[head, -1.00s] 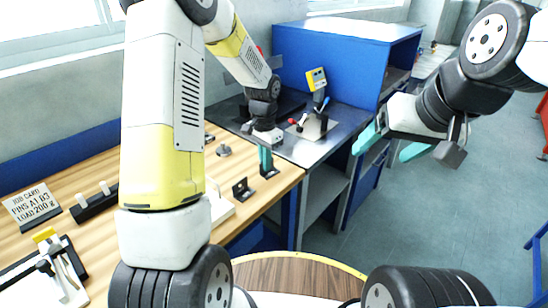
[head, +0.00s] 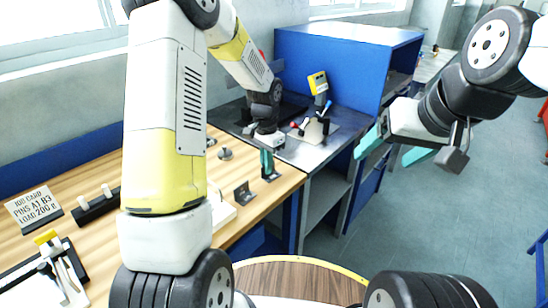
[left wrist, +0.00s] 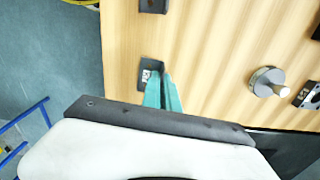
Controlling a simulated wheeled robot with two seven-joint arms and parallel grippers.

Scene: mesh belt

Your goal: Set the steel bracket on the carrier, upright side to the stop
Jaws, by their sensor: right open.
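The steel bracket (head: 273,176) is a small dark angle piece at the wood bench's right edge. In the left wrist view it shows as a dark plate (left wrist: 149,72) with a pale mark. My left gripper (head: 266,163) points down at it; its green fingers (left wrist: 163,95) are close together on it and hide its upright part. A second dark bracket (head: 243,193) stands nearer on the bench. My right gripper (head: 395,150) is open and empty, over the floor side. I cannot tell surely which thing is the carrier; a pale plate with clamps (head: 312,132) lies on the steel top.
A blue hood (head: 335,62) and yellow-faced device (head: 318,83) stand at the steel top. A round metal piece (head: 225,153), job card (head: 33,206) and clamp fixture (head: 58,272) are on the wood bench (head: 85,235). The floor at right is mostly clear.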

